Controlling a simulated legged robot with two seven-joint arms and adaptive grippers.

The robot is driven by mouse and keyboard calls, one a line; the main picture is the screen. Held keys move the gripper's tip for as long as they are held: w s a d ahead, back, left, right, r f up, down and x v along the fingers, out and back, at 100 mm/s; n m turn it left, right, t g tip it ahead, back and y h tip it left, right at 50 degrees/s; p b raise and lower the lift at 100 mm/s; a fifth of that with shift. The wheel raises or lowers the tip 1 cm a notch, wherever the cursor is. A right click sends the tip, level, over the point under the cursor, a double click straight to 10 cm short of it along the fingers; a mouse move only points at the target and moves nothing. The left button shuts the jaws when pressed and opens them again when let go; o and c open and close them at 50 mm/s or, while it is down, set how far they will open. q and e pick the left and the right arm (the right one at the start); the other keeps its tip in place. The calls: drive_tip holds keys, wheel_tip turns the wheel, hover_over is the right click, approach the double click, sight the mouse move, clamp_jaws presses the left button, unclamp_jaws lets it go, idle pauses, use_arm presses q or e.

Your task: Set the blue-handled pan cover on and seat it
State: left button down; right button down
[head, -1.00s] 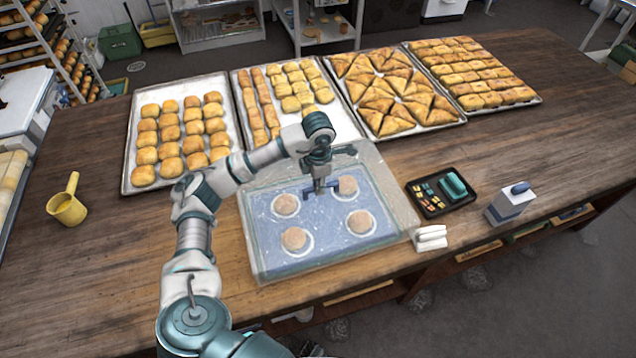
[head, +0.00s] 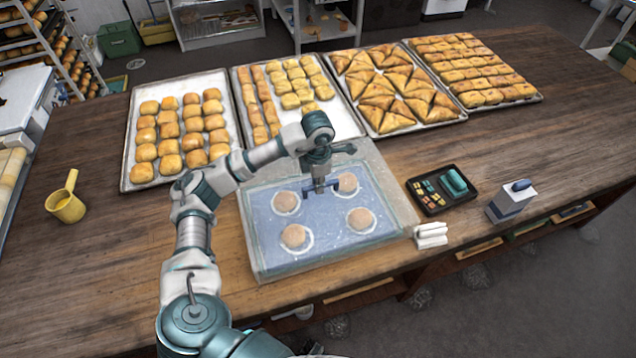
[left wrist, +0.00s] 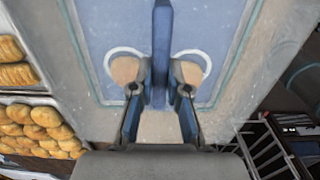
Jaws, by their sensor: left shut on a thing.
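The clear pan cover (head: 340,230) lies over a pale pan (head: 254,262) with a blue base and several round dough pieces (head: 296,237) inside. Its blue handle (head: 309,192) is a bar near the middle of the cover; it also shows in the left wrist view (left wrist: 161,45). My left gripper (head: 321,187) points down from above and is shut on the handle. In the left wrist view its fingers (left wrist: 160,95) stand on either side of the bar. The cover's edges look close to the pan's rim; I cannot tell whether a gap is left. My right gripper is not in view.
Trays of buns (head: 130,180), small rolls (head: 345,128), triangular turnovers (head: 455,117) and rectangular pastries (head: 532,99) stand behind. A black tray (head: 413,188), a white-and-grey box (head: 510,202) and a white item (head: 431,235) are to the right. A yellow pot (head: 66,208) stands left.

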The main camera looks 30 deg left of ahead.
use_arm(q)
drive_tip(key=shift+f, duration=0.15)
drive_tip(key=shift+f+b, duration=0.55)
drive_tip(key=shift+f, duration=0.1)
drive_tip(key=c, duration=1.1)
unclamp_jaws()
drive_tip(key=shift+o, duration=0.2)
wheel_tip(320, 180, up, 12)
drive_tip(key=shift+f, duration=0.1)
idle(1.1)
